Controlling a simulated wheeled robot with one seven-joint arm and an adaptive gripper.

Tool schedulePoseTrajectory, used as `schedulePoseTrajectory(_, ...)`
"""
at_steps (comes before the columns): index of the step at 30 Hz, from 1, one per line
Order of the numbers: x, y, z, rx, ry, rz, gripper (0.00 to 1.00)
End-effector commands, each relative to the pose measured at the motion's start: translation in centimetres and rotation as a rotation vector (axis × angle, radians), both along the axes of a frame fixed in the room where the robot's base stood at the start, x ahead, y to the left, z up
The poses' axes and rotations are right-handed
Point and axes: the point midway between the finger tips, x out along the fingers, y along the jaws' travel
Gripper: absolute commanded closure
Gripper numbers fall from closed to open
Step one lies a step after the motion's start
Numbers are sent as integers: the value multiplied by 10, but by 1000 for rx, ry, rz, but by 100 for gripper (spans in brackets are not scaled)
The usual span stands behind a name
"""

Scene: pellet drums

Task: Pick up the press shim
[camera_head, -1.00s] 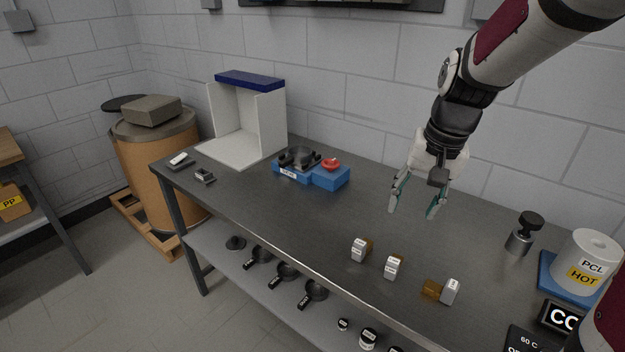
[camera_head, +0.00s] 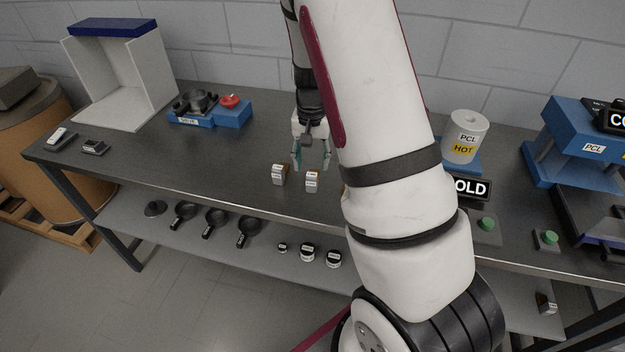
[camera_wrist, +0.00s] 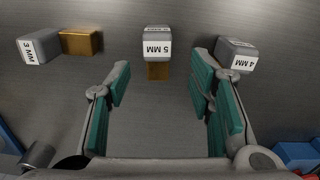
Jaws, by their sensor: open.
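Three small grey-and-brass blocks, which look like the shims, stand on the dark bench. In the wrist view, the 5 MM block (camera_wrist: 157,45) is centred beyond my fingertips. The 3 MM block (camera_wrist: 40,46) is at upper left and the 4 MM block (camera_wrist: 237,55) at upper right, partly behind a finger. The head view shows two blocks, a left one (camera_head: 279,176) and a right one (camera_head: 312,182); my arm hides the third. My gripper (camera_head: 311,163) is open and empty above the bench, behind these blocks. Its teal-padded fingers (camera_wrist: 160,88) touch no block.
A blue stand with a black dish (camera_head: 195,103) and a red part is at back left, near a white booth (camera_head: 105,82). A PCL HOT cylinder (camera_head: 465,138) and a blue press (camera_head: 575,150) stand right. Several pans and jars sit on the lower shelf.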

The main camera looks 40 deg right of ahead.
Motion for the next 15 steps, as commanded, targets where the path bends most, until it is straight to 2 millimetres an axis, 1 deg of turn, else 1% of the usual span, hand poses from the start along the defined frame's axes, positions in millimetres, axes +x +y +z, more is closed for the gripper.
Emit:
schedulePoseTrajectory(1,-1,0,-5,1,4,-1,52)
schedulePoseTrajectory(5,-1,0,-11,-1,1,-1,52)
schedulePoseTrajectory(8,-3,0,-19,1,4,0,52)
schedulePoseTrajectory(13,-7,0,-42,1,4,0,52)
schedulePoseTrajectory(15,-5,0,-51,1,2,0,52)
